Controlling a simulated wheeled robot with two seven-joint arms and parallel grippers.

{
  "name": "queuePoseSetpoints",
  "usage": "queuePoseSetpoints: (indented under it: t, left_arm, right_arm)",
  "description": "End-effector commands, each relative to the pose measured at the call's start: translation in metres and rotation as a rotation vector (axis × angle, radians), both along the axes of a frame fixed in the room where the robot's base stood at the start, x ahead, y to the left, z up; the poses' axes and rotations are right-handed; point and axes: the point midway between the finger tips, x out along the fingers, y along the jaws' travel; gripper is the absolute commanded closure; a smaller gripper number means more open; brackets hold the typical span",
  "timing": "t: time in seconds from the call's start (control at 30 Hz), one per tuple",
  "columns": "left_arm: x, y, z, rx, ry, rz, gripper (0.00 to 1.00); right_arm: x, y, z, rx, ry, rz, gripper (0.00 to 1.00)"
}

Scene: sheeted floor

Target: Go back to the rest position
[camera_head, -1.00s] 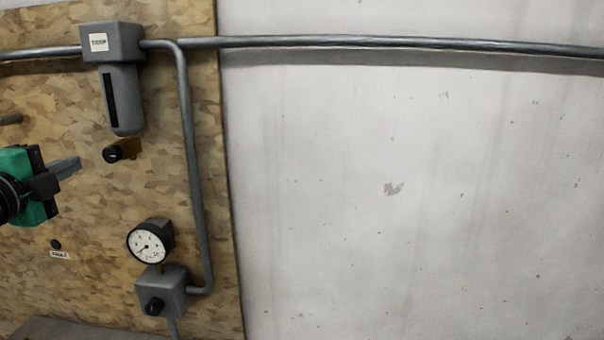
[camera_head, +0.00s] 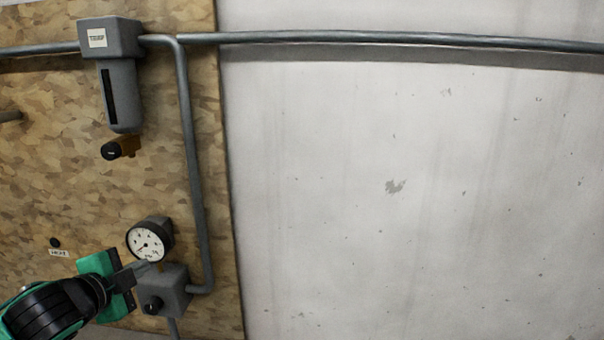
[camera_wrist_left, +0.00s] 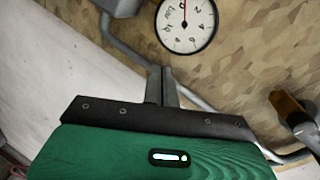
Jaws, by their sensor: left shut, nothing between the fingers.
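My left gripper (camera_head: 142,268) comes in from the lower left of the head view, green and black with grey fingers. Its fingers are shut and empty. In that view the fingertips lie just below the dial gauge (camera_head: 149,243) and left of the grey box (camera_head: 165,291) with a black knob. Whether they touch anything cannot be told. In the left wrist view the shut fingers (camera_wrist_left: 161,86) point up toward the gauge (camera_wrist_left: 187,24). My right gripper is not in view.
A long pipe (camera_head: 400,41) runs along the pale wall (camera_head: 400,190). The wall's right side is clear.

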Motion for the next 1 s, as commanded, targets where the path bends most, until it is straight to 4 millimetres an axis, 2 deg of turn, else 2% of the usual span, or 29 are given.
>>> queuePoseSetpoints:
  t: [0.03, 0.1, 0.27, 0.5, 0.7, 0.8, 1.0]
  left_arm:
    - [-0.006, -0.01, -0.027, -0.047, 0.049, 0.008, 1.0]
    - [-0.016, -0.021, -0.059, -0.107, 0.11, 0.033, 1.0]
    - [-0.046, -0.04, -0.129, -0.244, 0.255, 0.114, 1.0]
    - [-0.112, -0.062, -0.22, -0.438, 0.481, 0.297, 1.0]
    - [-0.182, -0.074, -0.281, -0.579, 0.672, 0.502, 1.0]
    - [-0.215, -0.078, -0.302, -0.628, 0.75, 0.601, 1.0]
    - [-0.273, -0.083, -0.33, -0.694, 0.875, 0.777, 1.0]
  right_arm:
    - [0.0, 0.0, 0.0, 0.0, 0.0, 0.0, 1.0]
    - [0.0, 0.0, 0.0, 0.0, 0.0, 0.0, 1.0]
    - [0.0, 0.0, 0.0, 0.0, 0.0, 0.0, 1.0]
    - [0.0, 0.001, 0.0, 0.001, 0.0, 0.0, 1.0]
    - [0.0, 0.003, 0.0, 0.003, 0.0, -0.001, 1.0]
    - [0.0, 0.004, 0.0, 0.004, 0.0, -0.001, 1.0]
    - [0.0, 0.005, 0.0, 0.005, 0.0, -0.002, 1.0]
